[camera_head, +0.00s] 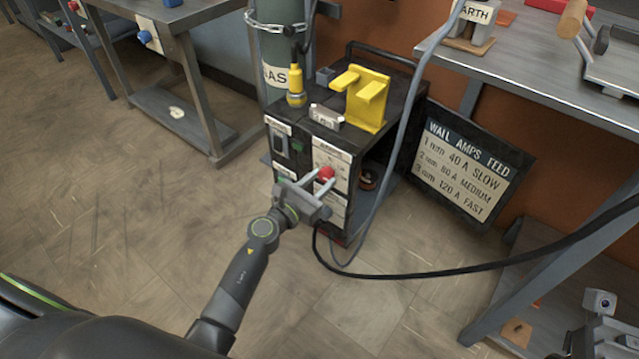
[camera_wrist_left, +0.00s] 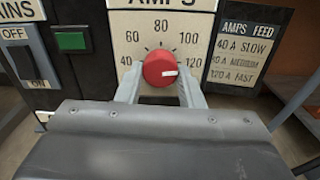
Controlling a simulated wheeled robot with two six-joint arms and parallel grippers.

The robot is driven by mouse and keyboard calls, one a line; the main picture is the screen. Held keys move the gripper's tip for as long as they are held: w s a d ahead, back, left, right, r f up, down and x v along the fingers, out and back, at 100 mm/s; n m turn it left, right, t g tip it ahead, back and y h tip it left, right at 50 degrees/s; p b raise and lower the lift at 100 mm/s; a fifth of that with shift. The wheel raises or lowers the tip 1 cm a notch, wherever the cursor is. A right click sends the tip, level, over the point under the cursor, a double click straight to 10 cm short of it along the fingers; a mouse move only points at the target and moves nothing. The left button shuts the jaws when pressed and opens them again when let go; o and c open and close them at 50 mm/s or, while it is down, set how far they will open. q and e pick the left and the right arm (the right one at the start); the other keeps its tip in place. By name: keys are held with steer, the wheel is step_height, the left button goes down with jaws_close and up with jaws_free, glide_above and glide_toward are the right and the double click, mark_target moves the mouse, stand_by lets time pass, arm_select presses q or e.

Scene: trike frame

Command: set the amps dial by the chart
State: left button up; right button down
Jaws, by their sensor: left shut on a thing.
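The red amps dial (camera_wrist_left: 160,69) is on the front panel of the welder (camera_head: 334,155). Its white mark points right, close to the 120 on the scale; the scale runs from 40 to 120. My left gripper (camera_head: 305,184) is shut on the dial, with one finger on each side of it in the left wrist view. The wall chart (camera_head: 465,164) leans right of the welder and reads 1 mm 40 A slow, 2 mm 80 A medium, 3 mm 120 A fast. Part of it also shows in the left wrist view (camera_wrist_left: 246,50). My right gripper is not in view.
A green button (camera_wrist_left: 71,41) and a mains switch (camera_wrist_left: 20,62) sit left of the dial. A yellow bracket (camera_head: 367,98) and a small labelled grey block (camera_head: 326,117) are on top of the welder. A black cable (camera_head: 450,273) crosses in front at right.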

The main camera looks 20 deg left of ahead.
arm_select(q)
steer(key=shift+f+m, duration=0.1)
steer(key=shift+m, duration=0.6)
steer(key=o, duration=1)
steer(key=v, duration=1.7)
steer(key=shift+s, duration=0.2)
steer(key=shift+a, duration=0.1)
